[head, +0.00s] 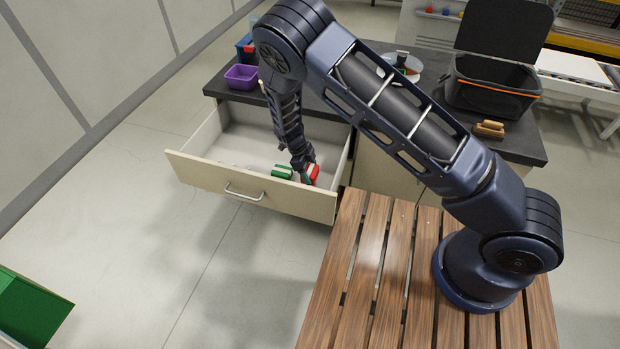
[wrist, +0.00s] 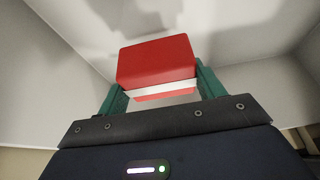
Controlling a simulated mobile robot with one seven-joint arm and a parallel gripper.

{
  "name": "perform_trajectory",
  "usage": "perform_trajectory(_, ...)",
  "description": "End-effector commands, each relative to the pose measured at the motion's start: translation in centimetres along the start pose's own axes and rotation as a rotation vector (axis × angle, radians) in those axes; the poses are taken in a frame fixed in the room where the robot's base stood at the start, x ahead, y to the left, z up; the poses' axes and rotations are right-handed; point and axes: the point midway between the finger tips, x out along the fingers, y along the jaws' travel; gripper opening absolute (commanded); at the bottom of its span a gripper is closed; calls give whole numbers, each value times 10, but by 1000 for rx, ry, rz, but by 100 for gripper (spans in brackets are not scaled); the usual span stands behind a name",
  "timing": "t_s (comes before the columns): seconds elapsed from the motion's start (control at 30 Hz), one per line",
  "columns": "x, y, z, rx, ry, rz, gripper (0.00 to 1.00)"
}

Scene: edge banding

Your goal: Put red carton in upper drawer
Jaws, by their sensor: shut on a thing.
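The red carton (wrist: 157,60), with a white band, sits between the green fingers of my gripper (wrist: 160,88) in the wrist view. My gripper (head: 307,175) is shut on it. In the head view the red carton (head: 314,172) shows at the right end of the open upper drawer (head: 200,183). My gripper reaches down into the drawer there. Whether the carton touches the drawer floor I cannot tell.
A purple bin (head: 241,77) stands on the dark countertop (head: 330,100) behind the drawer. A black open-lidded container (head: 492,88) and brown blocks (head: 488,129) are to the right. The slatted wooden surface (head: 345,275) lies close to the drawer's right front corner.

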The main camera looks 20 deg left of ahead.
Motion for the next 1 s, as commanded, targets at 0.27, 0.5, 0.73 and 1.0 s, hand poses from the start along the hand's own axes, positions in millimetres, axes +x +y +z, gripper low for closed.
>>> perform_trajectory(0.27,21,0,9,-1,2,1,41)
perform_trajectory(0.5,37,0,16,-1,0,0,41)
perform_trajectory(0.73,38,0,16,-1,0,0,41)
perform_trajectory(1.0,39,0,16,-1,0,0,90)
